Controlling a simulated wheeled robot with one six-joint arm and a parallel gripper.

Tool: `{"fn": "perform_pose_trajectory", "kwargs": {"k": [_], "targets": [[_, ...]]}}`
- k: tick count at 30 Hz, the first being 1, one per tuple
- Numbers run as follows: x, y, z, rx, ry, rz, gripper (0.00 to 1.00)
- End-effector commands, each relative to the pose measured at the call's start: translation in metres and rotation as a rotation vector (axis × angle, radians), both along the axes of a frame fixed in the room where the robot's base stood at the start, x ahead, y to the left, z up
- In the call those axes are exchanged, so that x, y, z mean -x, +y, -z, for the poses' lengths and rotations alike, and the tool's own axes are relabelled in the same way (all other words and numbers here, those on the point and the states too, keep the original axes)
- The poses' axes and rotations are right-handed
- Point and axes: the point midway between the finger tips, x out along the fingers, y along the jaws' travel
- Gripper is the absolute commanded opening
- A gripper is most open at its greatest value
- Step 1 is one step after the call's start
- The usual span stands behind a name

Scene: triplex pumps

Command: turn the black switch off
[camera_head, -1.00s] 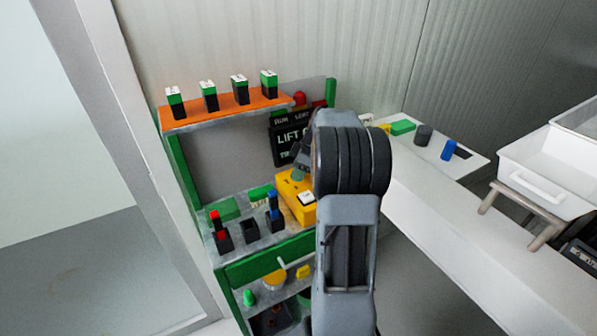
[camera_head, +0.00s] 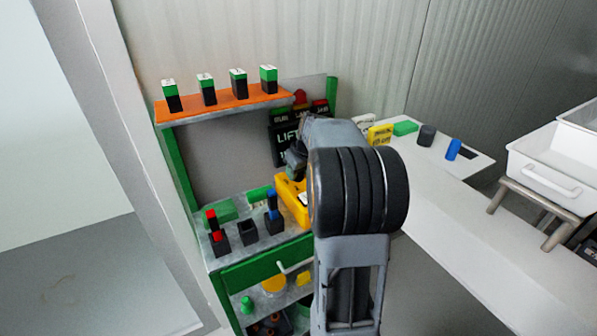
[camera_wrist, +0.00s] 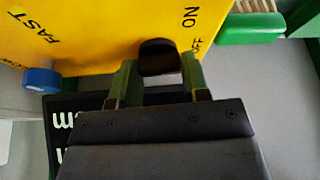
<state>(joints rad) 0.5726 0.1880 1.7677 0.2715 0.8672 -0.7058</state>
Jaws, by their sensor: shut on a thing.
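The black switch (camera_wrist: 158,57) sticks out of the yellow box (camera_wrist: 85,35) in the wrist view, beside the "OFF" lettering, with "ON" further up. Which setting it is in, I cannot tell. My gripper (camera_wrist: 158,78) has its green fingers on either side of the switch and is shut on it. In the head view the yellow box (camera_head: 290,203) stands on the cabinet's top, partly hidden behind my arm. The switch is hidden there, and most of my gripper (camera_head: 296,160) is too.
A blue knob (camera_wrist: 42,78) sits near "FAST" on the box. A dark sign (camera_head: 285,145) stands close behind the gripper. Black holders (camera_head: 248,232) with red and blue items are left of the box. An orange shelf (camera_head: 225,106) bears several green-black blocks.

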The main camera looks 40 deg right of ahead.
Motion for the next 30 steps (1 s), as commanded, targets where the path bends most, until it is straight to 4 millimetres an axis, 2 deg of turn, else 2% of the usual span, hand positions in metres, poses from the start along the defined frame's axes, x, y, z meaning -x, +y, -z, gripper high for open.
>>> {"fn": "perform_pose_trajectory", "kwargs": {"k": [9, 26, 27, 30], "targets": [[-0.0003, 0.0004, -0.0016, 0.002, -0.002, 0.115, 0.19], [-0.0004, 0.0002, -0.0017, 0.001, -0.003, 0.143, 0.19], [-0.0004, 0.0002, -0.0017, 0.001, -0.003, 0.143, 0.44], [-0.0003, 0.0002, -0.0013, 0.000, -0.002, 0.143, 0.53]]}}
